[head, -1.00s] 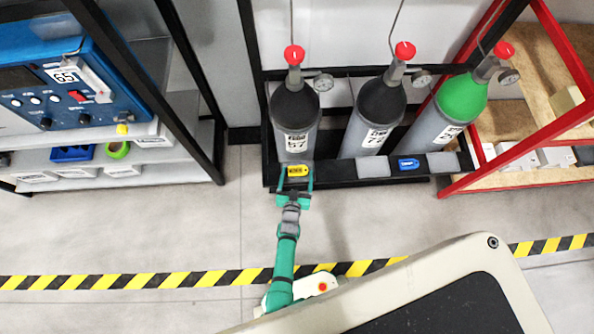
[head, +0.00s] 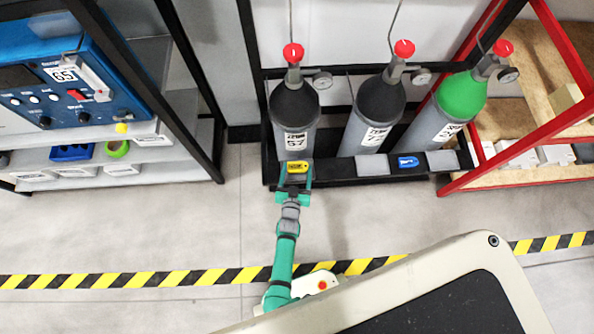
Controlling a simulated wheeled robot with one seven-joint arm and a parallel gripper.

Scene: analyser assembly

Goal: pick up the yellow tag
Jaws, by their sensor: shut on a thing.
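The yellow tag (head: 297,167) is at the front rail of the black cylinder rack (head: 340,177), in front of the left gas cylinder (head: 296,120) with the black shoulder. My gripper (head: 295,180) reaches it from the front with its teal fingers on either side of the tag, and it is shut on the tag. Whether the tag is clear of the rail cannot be told from this angle.
A second black-topped cylinder (head: 372,120) and a green-topped cylinder (head: 444,110) stand to the right. A blue tag (head: 406,162) is on the rack's front. A shelf with a blue analyser (head: 70,85) is at left, a red-framed shelf (head: 560,120) at right.

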